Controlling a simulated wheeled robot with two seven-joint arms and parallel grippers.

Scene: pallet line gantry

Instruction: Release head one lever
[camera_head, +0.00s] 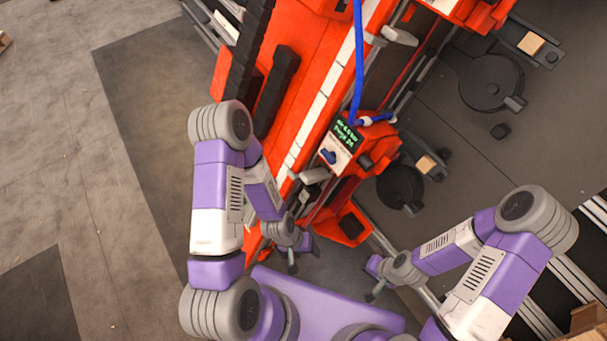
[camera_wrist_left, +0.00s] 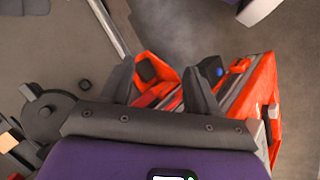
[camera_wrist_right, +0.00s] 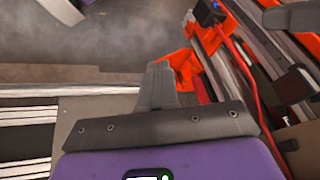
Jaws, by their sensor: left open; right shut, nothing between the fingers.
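The orange gantry machine (camera_head: 283,80) runs diagonally through the head view. Two pale grey lever-like handles show on it, one (camera_head: 313,175) below the control panel (camera_head: 343,142) and one (camera_head: 399,36) higher up. I cannot tell which belongs to head one. My left gripper (camera_head: 303,261) is open near the machine's lower end. In the left wrist view, orange parts and a blue button (camera_wrist_left: 220,72) show beyond its spread fingers; nothing is between them. My right gripper (camera_head: 372,296) is shut and empty, right of the machine's lower end. Its closed fingers (camera_wrist_right: 158,86) point toward orange parts in the right wrist view.
A blue hose (camera_head: 358,60) runs down to the panel. Dark round units (camera_head: 491,82) with small wooden blocks (camera_head: 531,43) stand to the right. Striped rails (camera_head: 577,255) and cardboard-coloured boxes lie at lower right. The floor (camera_head: 50,150) at left is clear.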

